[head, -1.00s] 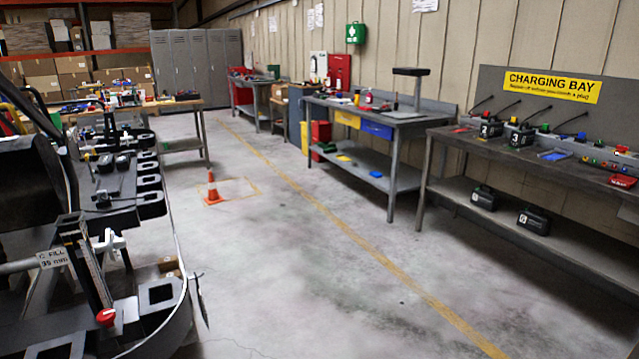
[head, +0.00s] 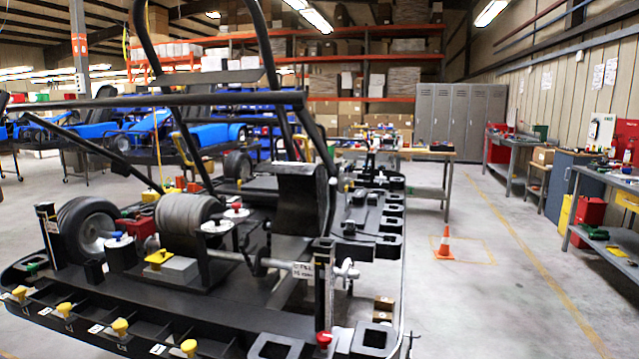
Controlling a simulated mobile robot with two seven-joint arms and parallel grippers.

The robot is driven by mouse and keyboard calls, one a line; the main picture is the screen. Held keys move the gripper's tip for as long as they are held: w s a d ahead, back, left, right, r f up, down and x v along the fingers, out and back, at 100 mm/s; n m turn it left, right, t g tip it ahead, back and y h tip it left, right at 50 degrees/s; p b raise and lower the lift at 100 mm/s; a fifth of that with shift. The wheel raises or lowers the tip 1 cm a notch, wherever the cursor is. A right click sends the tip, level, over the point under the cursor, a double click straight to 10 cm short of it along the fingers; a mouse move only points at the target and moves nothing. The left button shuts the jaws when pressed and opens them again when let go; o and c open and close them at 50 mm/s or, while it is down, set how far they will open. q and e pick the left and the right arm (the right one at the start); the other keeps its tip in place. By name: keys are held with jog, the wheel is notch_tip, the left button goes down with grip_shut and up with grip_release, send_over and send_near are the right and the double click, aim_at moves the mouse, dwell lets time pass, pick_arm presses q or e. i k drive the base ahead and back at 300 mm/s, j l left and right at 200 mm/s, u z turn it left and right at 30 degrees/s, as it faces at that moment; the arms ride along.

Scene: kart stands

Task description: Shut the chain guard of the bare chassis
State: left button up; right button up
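A bare kart chassis (head: 200,312) fills the left and middle of the head view, with a black bumper tray at the front, a roll frame above and fat tyres (head: 186,218) at the rear axle. A black upright seat-like panel (head: 301,197) stands on it. I cannot tell which part is the chain guard or whether it is open. Neither of my grippers is in view.
An orange cone (head: 445,243) stands on the floor right of the chassis. Beyond are grey lockers (head: 460,120), a wooden-topped bench (head: 428,154) and workbenches along the right wall. Blue karts (head: 200,136) stand at the back left.

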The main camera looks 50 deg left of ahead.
aim_at(302, 206)
jog(key=i+l+z, duration=0.15)
jog(key=i, duration=0.35)
jog(key=i+l+z, duration=0.15)
jog(key=i, duration=0.4)
jog(key=i+u, duration=0.2)
jog(key=i, duration=0.35)
jog(key=i+l+u, duration=0.1)
jog(key=i+u, duration=0.15)
jog(key=i, duration=0.3)
jog(key=i+u, duration=0.45)
jog(key=i+l+u, duration=0.2)
jog(key=i+u, duration=0.4)
jog(key=u, duration=0.25)
jog(key=i+l+u, duration=0.1)
jog(key=u, duration=0.3)
jog(key=i+l+u, duration=0.15)
jog(key=u, duration=0.3)
jog(key=i+l+u, duration=0.25)
jog(key=u, duration=0.15)
jog(key=i+l+u, duration=0.1)
jog(key=u, duration=0.35)
jog(key=i+l+u, duration=0.15)
jog(key=l+u, duration=0.25)
jog(key=i+l+u, duration=0.15)
jog(key=l+u, duration=0.2)
jog(key=k+l+z, duration=0.55)
jog(key=z, duration=0.15)
jog(key=k, duration=0.05)
